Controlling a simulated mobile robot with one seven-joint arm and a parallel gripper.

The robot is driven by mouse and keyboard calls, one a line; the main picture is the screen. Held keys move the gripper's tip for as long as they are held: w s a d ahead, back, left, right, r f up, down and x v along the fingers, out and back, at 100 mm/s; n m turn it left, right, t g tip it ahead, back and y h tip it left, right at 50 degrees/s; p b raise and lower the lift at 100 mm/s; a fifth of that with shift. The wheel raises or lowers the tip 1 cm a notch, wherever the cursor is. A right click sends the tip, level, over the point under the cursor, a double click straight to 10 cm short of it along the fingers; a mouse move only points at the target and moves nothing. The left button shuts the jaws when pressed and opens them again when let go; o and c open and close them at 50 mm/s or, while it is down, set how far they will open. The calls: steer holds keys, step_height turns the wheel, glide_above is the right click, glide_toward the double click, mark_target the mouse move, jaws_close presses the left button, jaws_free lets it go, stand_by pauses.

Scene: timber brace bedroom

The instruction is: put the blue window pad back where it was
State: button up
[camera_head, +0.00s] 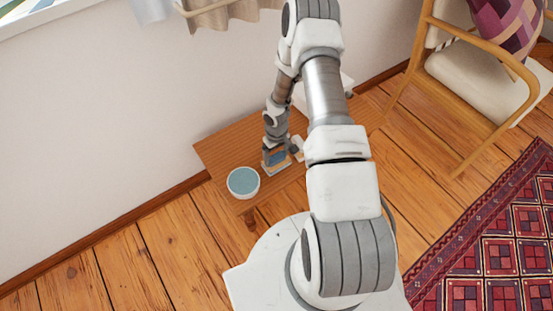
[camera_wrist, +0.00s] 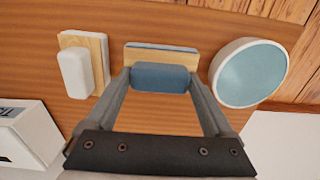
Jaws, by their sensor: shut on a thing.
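The blue window pad (camera_wrist: 160,78), a blue block with a pale wooden backing, is between the fingertips of my gripper (camera_wrist: 161,84) in the wrist view. My gripper is shut on it. In the head view the blue pad (camera_head: 275,158) shows at the end of my arm, over the wooden table (camera_head: 220,148). It is at or close to the tabletop; I cannot tell whether it touches. A similar white pad with a wooden backing (camera_wrist: 82,66) lies to its left in the wrist view.
A round white bowl with a blue inside (camera_head: 243,182) stands near the table's front left corner, close to the held pad. A white box (camera_wrist: 28,132) is at the lower left of the wrist view. A wooden armchair (camera_head: 470,85) stands right of the table.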

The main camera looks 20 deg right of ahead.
steer(key=shift+f, duration=0.65)
steer(key=shift+f, duration=0.2)
steer(key=o, duration=0.9)
steer(key=shift+r, duration=0.1)
